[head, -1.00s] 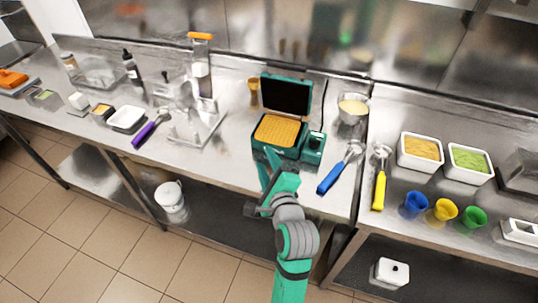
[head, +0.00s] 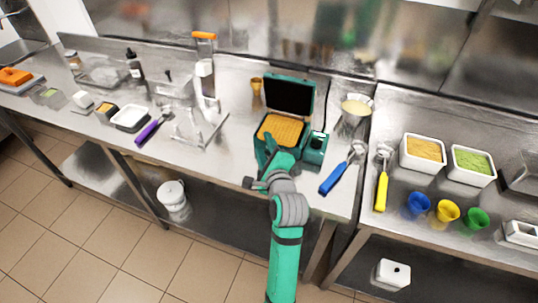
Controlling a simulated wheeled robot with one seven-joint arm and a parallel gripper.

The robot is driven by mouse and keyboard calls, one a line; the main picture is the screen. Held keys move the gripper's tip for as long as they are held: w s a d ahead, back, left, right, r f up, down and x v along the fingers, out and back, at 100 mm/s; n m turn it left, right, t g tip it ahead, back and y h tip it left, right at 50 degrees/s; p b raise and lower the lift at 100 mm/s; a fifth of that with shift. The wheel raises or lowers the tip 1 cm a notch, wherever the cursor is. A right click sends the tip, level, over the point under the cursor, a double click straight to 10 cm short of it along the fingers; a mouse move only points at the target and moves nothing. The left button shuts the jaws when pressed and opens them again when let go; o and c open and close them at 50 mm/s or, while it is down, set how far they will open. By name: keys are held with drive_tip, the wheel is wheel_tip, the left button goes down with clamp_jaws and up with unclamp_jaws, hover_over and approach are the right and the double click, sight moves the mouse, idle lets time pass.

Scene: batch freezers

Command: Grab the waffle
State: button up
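The waffle (head: 283,128) is golden, square and gridded. It lies flat in the lower half of a teal waffle maker (head: 311,148), whose lid with a black inner plate (head: 289,95) stands open behind it.
A blue-handled scoop (head: 343,168) and a yellow-handled scoop (head: 382,180) lie to the right. A metal bowl of batter (head: 355,110) stands behind them. A waffle cone (head: 257,92) stands left of the lid. A clear stand (head: 205,125) is further left. Bare counter lies left of my gripper.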

drive_tip(key=shift+x, duration=1.45)
clamp_jaws()
